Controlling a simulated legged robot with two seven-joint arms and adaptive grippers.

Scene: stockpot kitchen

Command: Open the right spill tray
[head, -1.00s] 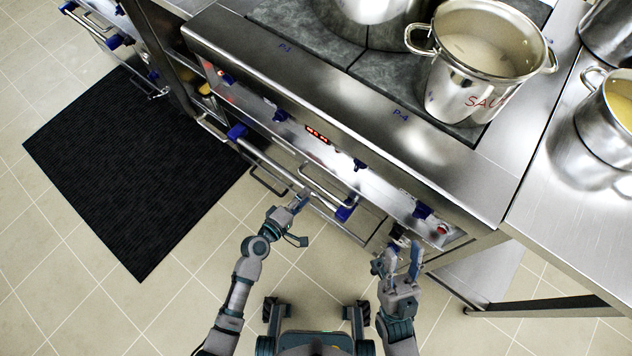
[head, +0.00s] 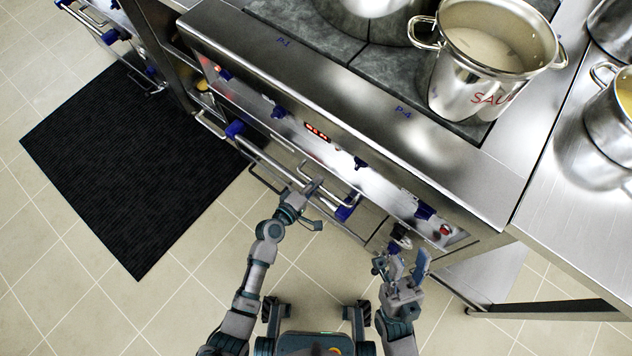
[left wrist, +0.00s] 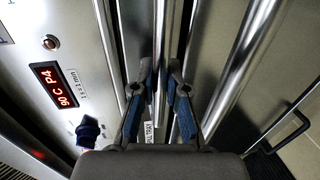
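The stove front carries a short metal bar handle (head: 324,184) below the control panel. My left gripper (head: 312,188) is at this handle. In the left wrist view its fingertips (left wrist: 163,76) are close together, on either side of a thin metal bar (left wrist: 165,30). A small white label (left wrist: 149,132) ending in "TRAY" shows between the fingers. Whether the fingers press on the bar cannot be told. The tray itself is hidden behind its front. My right gripper (head: 407,262) has its fingers apart and empty, in front of the stove's right end.
A long oven bar (head: 270,160) runs below the panel; a thick bar also shows in the left wrist view (left wrist: 240,70). Blue knobs (head: 361,163) stick out. Pots, one a large sauce pot (head: 470,80), stand on top. A black mat (head: 130,160) lies left; floor around is clear.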

